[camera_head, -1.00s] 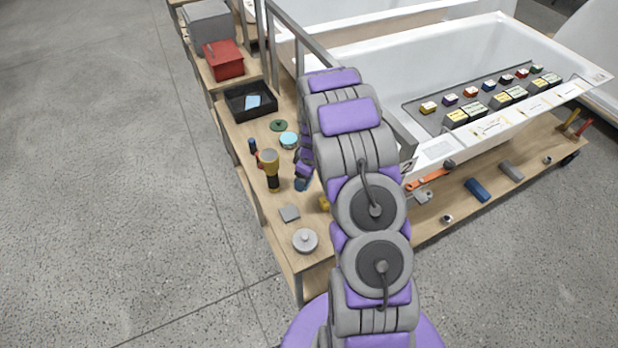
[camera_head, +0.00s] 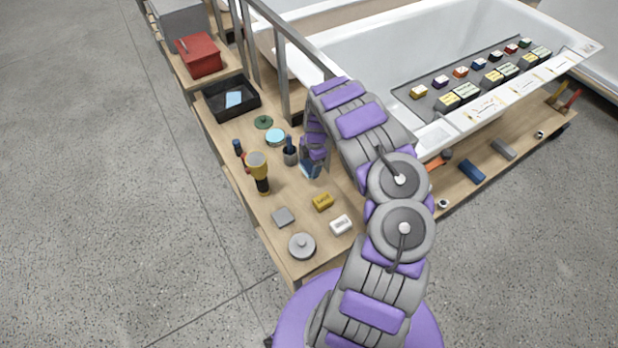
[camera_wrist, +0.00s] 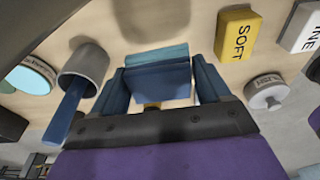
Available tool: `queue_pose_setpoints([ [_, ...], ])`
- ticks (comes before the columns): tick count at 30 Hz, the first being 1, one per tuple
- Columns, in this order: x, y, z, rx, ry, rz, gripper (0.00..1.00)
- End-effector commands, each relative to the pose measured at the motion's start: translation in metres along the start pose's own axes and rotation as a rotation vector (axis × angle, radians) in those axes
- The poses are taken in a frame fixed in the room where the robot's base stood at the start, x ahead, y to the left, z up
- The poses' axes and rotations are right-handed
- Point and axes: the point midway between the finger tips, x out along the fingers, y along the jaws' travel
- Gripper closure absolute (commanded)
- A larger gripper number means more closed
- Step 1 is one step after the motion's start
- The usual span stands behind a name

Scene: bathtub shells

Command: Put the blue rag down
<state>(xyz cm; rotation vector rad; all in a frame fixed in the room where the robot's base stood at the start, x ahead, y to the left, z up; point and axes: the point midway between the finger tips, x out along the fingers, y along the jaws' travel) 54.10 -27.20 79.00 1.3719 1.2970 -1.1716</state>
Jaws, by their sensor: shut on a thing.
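My gripper (camera_wrist: 157,66) is shut on the blue rag (camera_wrist: 157,83), which spans the gap between the two dark blue fingers in the wrist view. In the head view the rag (camera_head: 311,171) shows as a small blue patch below my purple wrist. It is over the wooden bench top, right of the grey cup and above the yellow block. I cannot tell whether the rag touches the bench.
Near the gripper are a grey cup (camera_head: 290,156) with a blue-handled tool, a yellow block (camera_head: 323,202), a white block (camera_head: 341,225) and a flashlight (camera_head: 258,172). A black tray (camera_head: 214,105) holds a light blue piece. A tub (camera_head: 400,55) stands to the right.

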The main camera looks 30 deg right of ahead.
Motion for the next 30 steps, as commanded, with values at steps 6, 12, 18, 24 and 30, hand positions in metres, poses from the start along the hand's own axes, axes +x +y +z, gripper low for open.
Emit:
queue_pose_setpoints([
  [6,0.035,-0.001,0.001,0.001,-0.004,-0.002,0.52],
  [12,0.058,-0.001,0.009,0.002,0.005,-0.003,0.52],
  [18,0.074,0.0,0.014,0.003,0.005,-0.002,0.52],
  [24,0.072,0.0,0.011,0.003,-0.001,-0.002,0.52],
  [30,0.073,0.0,0.01,0.002,-0.001,-0.001,0.09],
])
